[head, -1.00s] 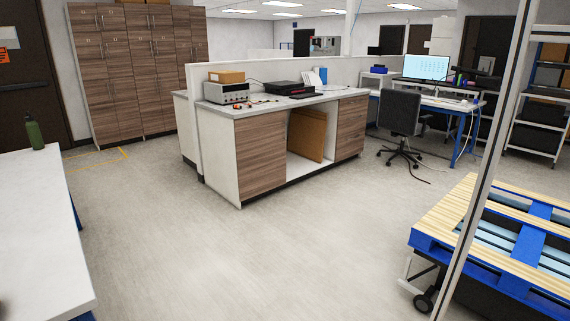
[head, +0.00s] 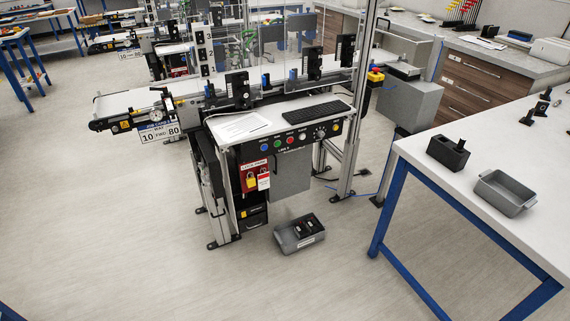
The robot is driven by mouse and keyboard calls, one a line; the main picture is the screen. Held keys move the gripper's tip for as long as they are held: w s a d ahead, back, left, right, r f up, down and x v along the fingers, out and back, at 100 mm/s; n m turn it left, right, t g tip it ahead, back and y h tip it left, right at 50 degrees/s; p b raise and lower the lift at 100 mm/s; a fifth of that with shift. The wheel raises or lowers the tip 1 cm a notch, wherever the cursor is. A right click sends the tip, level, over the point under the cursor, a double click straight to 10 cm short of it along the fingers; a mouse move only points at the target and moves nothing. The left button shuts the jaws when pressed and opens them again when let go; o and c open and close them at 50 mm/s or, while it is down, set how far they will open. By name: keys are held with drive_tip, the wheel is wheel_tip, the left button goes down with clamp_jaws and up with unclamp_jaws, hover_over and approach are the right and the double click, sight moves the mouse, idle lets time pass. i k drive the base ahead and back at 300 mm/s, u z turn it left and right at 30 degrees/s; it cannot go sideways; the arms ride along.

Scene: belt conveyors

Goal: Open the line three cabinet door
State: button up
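A belt conveyor station (head: 130,103) stands in the middle of the head view. Under its sloped control panel (head: 290,138), with coloured buttons, is a dark cabinet (head: 252,213). A flat grey panel (head: 291,172), perhaps its door, hangs at the cabinet's right; I cannot tell whether it is open or shut. A yellow padlock (head: 251,182) and a red-and-white tag (head: 264,181) hang on the cabinet front. The line label on the panel is too small to read surely. My gripper is not in view.
A grey bin (head: 300,234) with black items lies on the floor before the cabinet. A white table (head: 450,188) with blue legs stands at the right, holding a grey tray (head: 505,193). More conveyors stand behind. The floor at front left is clear.

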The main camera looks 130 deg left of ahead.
sight(290, 170)
drive_tip(key=u, duration=4.2)
drive_tip(key=i, duration=1.25)
drive_tip(key=z, duration=0.05)
